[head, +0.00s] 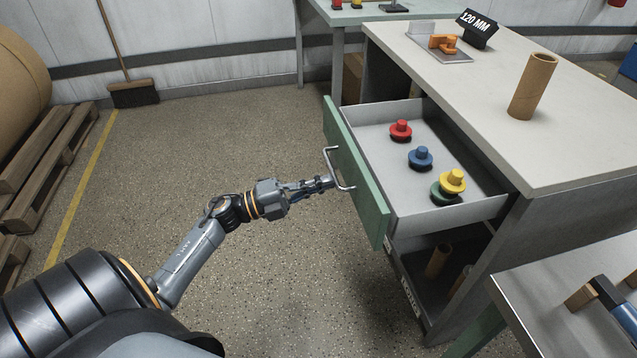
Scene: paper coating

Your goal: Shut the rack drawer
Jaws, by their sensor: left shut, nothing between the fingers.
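The rack drawer (362,186) stands pulled out from the grey-topped rack (555,125), with its green front facing left. Inside lie a red knobbed piece (401,130), a blue one (420,158), and a yellow one (453,181) overlapping a green one (441,193). A metal bar handle (338,170) is on the drawer front. My left gripper (328,182) is shut with its fingertips at the handle, close to the drawer front. I cannot tell whether it touches the handle. My right gripper is not in view.
A cardboard tube (532,87), an orange clamp-like piece (443,43) and a "120 MM" sign (477,26) stand on the rack top. A second table (560,300) is at lower right. Wooden pallets (40,165) are at left. The floor left of the drawer is clear.

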